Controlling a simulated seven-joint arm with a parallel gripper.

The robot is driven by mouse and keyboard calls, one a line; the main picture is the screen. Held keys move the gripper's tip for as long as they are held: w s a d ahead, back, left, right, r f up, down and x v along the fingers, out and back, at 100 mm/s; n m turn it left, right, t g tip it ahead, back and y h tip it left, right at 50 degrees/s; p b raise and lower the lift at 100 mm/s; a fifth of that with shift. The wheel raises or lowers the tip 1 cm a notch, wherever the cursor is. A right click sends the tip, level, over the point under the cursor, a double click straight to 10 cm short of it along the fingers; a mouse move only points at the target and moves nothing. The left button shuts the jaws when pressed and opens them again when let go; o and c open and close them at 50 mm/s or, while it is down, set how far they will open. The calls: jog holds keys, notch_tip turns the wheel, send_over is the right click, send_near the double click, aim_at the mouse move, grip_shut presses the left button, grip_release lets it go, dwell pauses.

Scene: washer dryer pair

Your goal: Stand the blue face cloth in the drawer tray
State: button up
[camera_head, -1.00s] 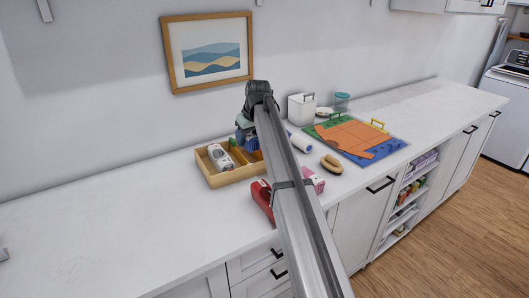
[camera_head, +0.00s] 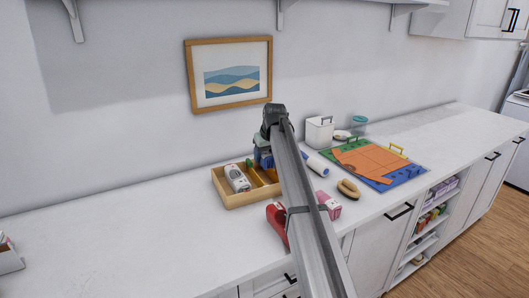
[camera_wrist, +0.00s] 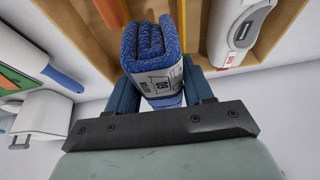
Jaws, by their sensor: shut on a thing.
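The blue face cloth (camera_wrist: 148,50) is folded into a thick bundle with a printed label band. My gripper (camera_wrist: 155,92) is shut on it in the wrist view, with a finger on each side. In the head view, my gripper (camera_head: 264,158) is at the back right part of the wooden drawer tray (camera_head: 240,201), and my arm hides much of it. The tray (camera_wrist: 203,40) also shows in the wrist view, with the cloth over or in one of its compartments. I cannot tell whether the cloth touches the tray floor.
A white bottle-like item (camera_head: 237,178) lies in the tray's left compartment. A red object (camera_head: 277,220), a pink box (camera_head: 329,205), a brush (camera_head: 348,189) and a white roll (camera_head: 316,164) lie nearby. Coloured mats (camera_head: 375,160) lie to the right. The counter (camera_head: 110,240) left of the tray is largely clear.

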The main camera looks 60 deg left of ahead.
jog(key=shift+f, duration=2)
jog(key=o, duration=1.1)
jog(key=shift+r, duration=0.15)
jog(key=shift+r, duration=3.4)
